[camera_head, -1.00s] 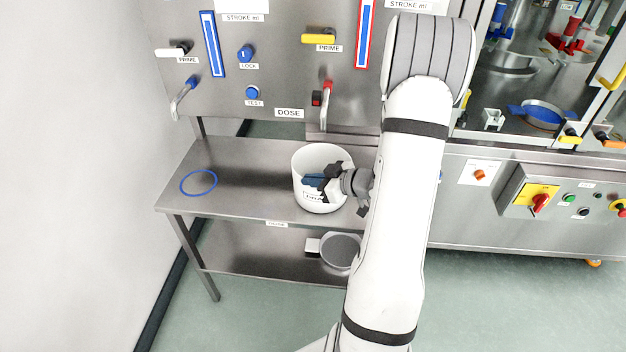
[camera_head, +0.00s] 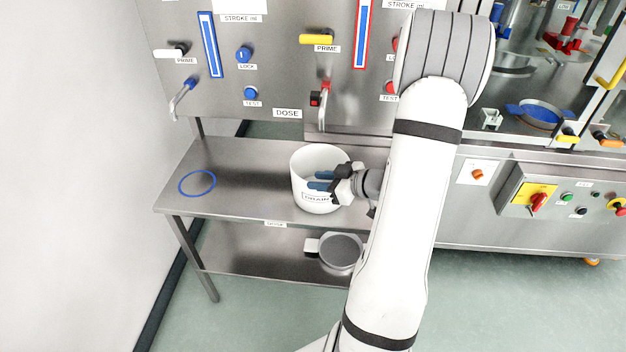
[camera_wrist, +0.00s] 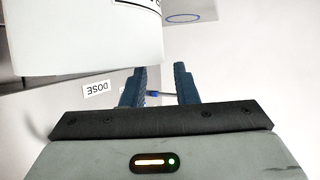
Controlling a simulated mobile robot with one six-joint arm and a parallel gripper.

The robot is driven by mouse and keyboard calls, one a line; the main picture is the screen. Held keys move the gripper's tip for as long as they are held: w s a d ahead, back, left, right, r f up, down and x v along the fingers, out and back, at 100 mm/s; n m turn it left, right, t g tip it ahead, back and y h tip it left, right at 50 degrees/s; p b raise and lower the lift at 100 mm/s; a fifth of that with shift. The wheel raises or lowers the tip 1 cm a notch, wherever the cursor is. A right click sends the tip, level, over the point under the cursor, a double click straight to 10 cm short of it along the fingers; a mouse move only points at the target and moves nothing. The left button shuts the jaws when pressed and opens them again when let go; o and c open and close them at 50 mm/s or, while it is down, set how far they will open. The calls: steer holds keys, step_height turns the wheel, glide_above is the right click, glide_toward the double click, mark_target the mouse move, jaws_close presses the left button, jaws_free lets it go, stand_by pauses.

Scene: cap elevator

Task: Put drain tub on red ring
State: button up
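The drain tub (camera_head: 306,190) is a white, open-topped round tub standing upright on the steel bench, its label facing front. It also fills the upper left of the wrist view (camera_wrist: 80,40). My gripper (camera_head: 320,180) is at the tub's right side, its blue fingers overlapping the tub in the head view. In the wrist view my gripper (camera_wrist: 159,75) shows two fingers with a gap and nothing between them. I cannot tell whether a finger touches the tub. I see no red ring on the bench; my arm hides the bench's right part.
A blue ring (camera_head: 197,183) marks the bench (camera_head: 245,185) at left, with bare steel between it and the tub. A panel with levers and a tap (camera_head: 323,95) rises behind. A grey round pan (camera_head: 341,253) sits on the lower shelf.

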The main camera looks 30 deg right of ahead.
steer(key=v, duration=0.9)
steer(key=w+a+r+m+g+h, duration=0.2)
steer(key=w+r+m+h, duration=0.2)
steer(key=w+r+h, duration=0.5)
steer(key=s+a+r+m+g+y, duration=0.1)
steer(key=s+a+m+g, duration=0.2)
steer(key=s+a, duration=1.5)
steer(key=s+g, duration=0.2)
steer(key=g, duration=0.1)
steer(key=shift+a+r+g+y, duration=0.15)
steer(key=shift+a+g+y, duration=0.15)
steer(key=shift+a+g, duration=0.1)
steer(key=shift+w, duration=0.1)
